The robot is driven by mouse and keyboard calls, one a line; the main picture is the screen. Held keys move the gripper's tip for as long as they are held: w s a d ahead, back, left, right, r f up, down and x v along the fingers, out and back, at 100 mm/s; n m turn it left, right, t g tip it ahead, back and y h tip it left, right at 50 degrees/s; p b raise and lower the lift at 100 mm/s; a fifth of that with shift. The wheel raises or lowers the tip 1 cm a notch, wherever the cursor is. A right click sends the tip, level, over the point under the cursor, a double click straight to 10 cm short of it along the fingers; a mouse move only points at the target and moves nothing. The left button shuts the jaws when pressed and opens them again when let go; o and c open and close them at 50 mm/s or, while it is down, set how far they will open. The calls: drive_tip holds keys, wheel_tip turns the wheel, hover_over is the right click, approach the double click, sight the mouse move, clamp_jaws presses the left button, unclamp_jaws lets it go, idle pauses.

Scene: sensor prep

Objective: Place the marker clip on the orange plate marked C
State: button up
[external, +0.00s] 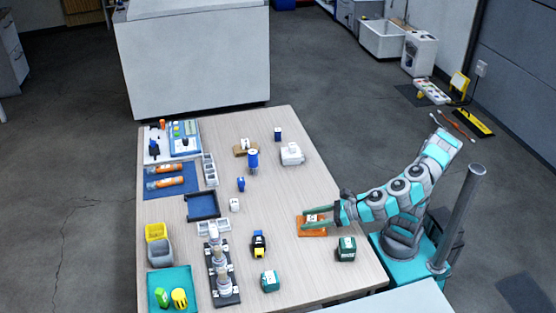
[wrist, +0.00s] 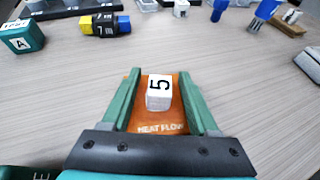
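An orange plate (external: 314,234) lies on the table's right side. In the wrist view the plate (wrist: 146,120) reads "HEAT FLOW"; I see no letter C on it. A small white block marked 5 (wrist: 159,96) sits on the plate; it also shows in the external view (external: 311,217). I cannot tell whether this block is the marker clip, and nothing else is clearly readable as one. My gripper (wrist: 160,72) is open over the plate, with one green finger on each side of the block and gaps between. It also shows in the external view (external: 304,220).
A dark green box (external: 346,249) stands just in front of the plate. A blue cylinder (external: 253,160) and a white device (external: 292,154) stand behind. Table between is clear.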

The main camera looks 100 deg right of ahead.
sight(311, 218)
drive_tip(key=shift+r, duration=0.15)
drive_tip(key=v, duration=0.3)
drive_tip(key=shift+a+r+p, duration=0.15)
drive_tip(key=shift+p, duration=0.2)
wheel_tip(311, 218, up, 7)
drive_tip(key=p, duration=0.1)
